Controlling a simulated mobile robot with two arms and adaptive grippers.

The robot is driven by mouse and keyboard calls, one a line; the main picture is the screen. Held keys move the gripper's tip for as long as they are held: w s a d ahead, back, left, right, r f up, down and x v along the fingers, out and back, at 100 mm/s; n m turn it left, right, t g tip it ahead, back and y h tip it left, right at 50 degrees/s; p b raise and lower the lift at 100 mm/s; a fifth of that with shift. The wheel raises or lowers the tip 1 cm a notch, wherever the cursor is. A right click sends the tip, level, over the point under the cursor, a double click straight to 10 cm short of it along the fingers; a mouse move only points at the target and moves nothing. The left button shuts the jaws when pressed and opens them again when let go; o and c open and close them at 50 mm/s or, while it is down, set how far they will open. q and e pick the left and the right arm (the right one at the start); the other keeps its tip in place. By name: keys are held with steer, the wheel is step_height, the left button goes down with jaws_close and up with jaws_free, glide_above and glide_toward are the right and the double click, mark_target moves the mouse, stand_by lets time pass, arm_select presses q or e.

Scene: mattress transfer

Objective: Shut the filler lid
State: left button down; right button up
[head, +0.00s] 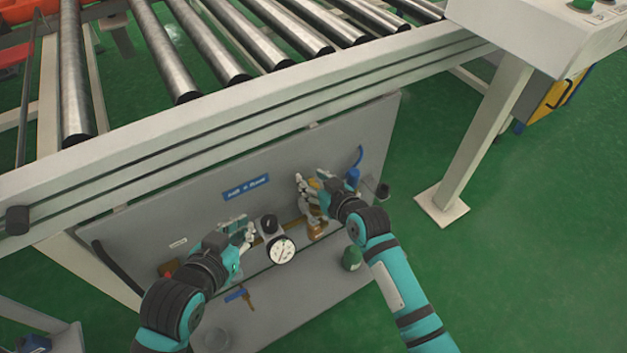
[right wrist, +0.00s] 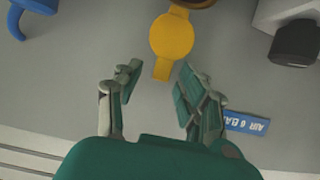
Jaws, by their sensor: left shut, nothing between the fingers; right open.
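The filler lid is a yellow disc (right wrist: 172,38) with a narrow tab in the right wrist view. It appears swung open beside an amber part (right wrist: 196,3) at the top edge. In the head view, the lid is mostly hidden by my right gripper (head: 308,190), above the amber bowl (head: 316,230). My right gripper is open and empty. In the right wrist view its fingertips (right wrist: 157,80) are on either side of the tab's end, with no clear contact. My left gripper (head: 248,236) is shut and empty, just left of the round gauge (head: 282,250).
A grey panel (head: 150,215) carries the fittings under the roller conveyor (head: 210,50). A blue hooked handle (head: 353,172) is right of my right gripper. A blue sign (head: 246,187) and a black knob (right wrist: 296,43) are nearby. A green-topped item (head: 351,258) stands below.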

jaws_close()
steer(key=shift+f, duration=0.15)
stand_by(0.4)
